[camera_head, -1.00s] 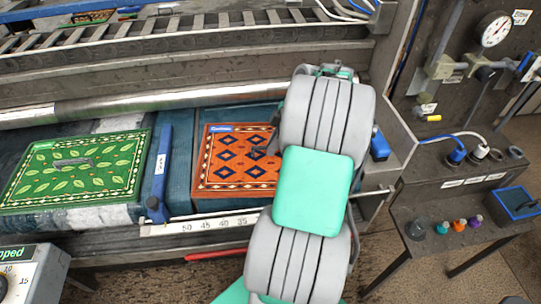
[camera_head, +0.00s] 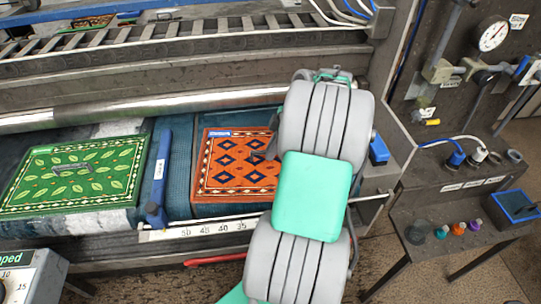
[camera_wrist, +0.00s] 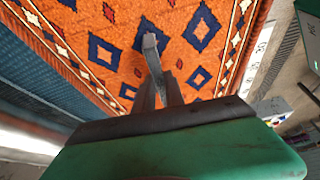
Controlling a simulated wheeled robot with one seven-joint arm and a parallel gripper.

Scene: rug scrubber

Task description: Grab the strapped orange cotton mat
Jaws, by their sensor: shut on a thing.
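The orange cotton mat (camera_head: 212,183) has dark blue diamonds and a patterned border. It lies on the dark blue belt, right of the blue divider bar, in the head view. My gripper (camera_head: 268,149) is at its right part, and my arm covers the area beside it. In the wrist view the mat (camera_wrist: 180,18) fills the upper part. A small dark brown piece shows near the top edge.
A green leaf-patterned mat (camera_head: 105,158) with a grey strap lies to the left, beyond the blue divider bar (camera_head: 160,180). A metal roller (camera_head: 150,112) runs behind the mats. A numbered ruler edge (camera_head: 195,231) runs in front. A side table with coloured knobs (camera_head: 458,229) stands at right.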

